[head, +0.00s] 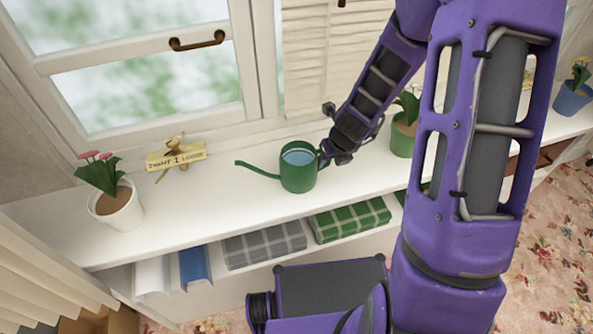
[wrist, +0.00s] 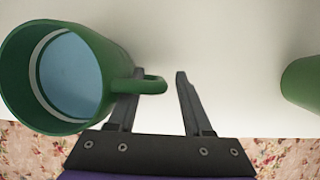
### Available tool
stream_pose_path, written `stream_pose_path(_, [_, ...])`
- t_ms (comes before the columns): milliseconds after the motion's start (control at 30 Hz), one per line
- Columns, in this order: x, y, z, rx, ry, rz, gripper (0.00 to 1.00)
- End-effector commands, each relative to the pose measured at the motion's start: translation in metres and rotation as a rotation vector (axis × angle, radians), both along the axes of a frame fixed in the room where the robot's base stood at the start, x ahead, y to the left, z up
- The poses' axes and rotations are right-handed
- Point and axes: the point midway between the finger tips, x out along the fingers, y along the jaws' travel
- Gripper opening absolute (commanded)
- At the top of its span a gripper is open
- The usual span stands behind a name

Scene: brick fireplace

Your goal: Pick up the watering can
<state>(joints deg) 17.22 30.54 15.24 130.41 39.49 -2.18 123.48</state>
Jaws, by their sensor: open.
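The green watering can (head: 298,172) stands upright on the white shelf below the window, its long spout pointing left. Light blue water or lining shows inside it. In the wrist view the can (wrist: 105,80) fills the left side, with its handle (wrist: 150,84) reaching right toward the fingers. My gripper (head: 328,152) is at the can's right side, by the handle. In the wrist view my gripper (wrist: 157,82) is open, with the handle's end between its two fingers. The left finger is partly behind the handle; whether it touches is not clear.
A green pot with a plant (head: 403,136) stands close behind my gripper on the right. A white flowerpot (head: 118,208) and a small yellow sign (head: 176,156) stand to the left. Folded plaid cloths (head: 350,219) lie on the lower shelf. A blue pot (head: 572,99) is far right.

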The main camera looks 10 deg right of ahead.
Motion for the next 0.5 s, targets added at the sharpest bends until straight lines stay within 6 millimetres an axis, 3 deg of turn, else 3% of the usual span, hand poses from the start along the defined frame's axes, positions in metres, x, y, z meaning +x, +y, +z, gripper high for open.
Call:
stream_pose_path(333, [0.0036, 0.0009, -0.0078, 0.001, -0.001, -0.001, 0.50])
stream_pose_path(500, [0.0035, 0.0009, -0.0077, 0.001, -0.001, -0.001, 0.21])
